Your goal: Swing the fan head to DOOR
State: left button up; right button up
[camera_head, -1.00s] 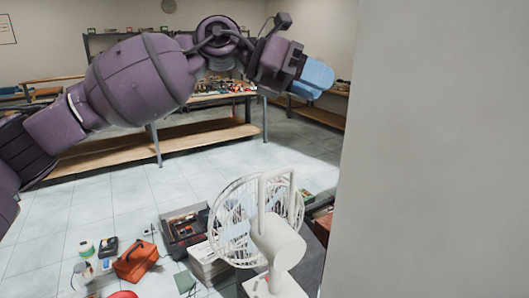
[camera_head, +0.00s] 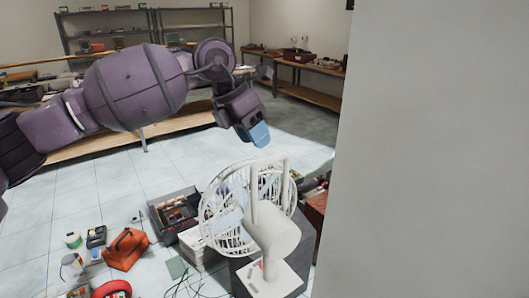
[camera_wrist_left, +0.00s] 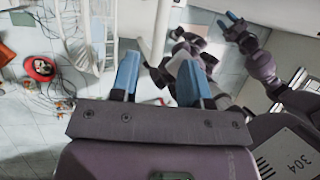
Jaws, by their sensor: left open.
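The white fan stands on a dark box in the head view, its wire cage (camera_head: 226,215) facing away to the left and its motor housing (camera_head: 272,230) toward me. A white upright post rises beside the housing, and the square base (camera_head: 275,282) shows below. No DOOR label can be read. My left gripper (camera_head: 254,138) is open and empty, above and beyond the fan in the picture, apart from it. In the left wrist view its blue fingers (camera_wrist_left: 158,78) are spread, with white fan parts (camera_wrist_left: 105,30) beyond them. Another gripper, my right one (camera_wrist_left: 228,22), shows small there.
A pale wall (camera_head: 430,150) fills the right side. On the floor left of the fan lie an orange tool bag (camera_head: 126,248), an open toolbox (camera_head: 175,214), a red round item (camera_head: 112,289) and loose cables. Workbenches and shelves stand at the back; tiled floor between is clear.

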pick_arm(q)
jog(key=shift+p+x, duration=0.3)
jog(key=shift+x, duration=2.45)
grip_shut()
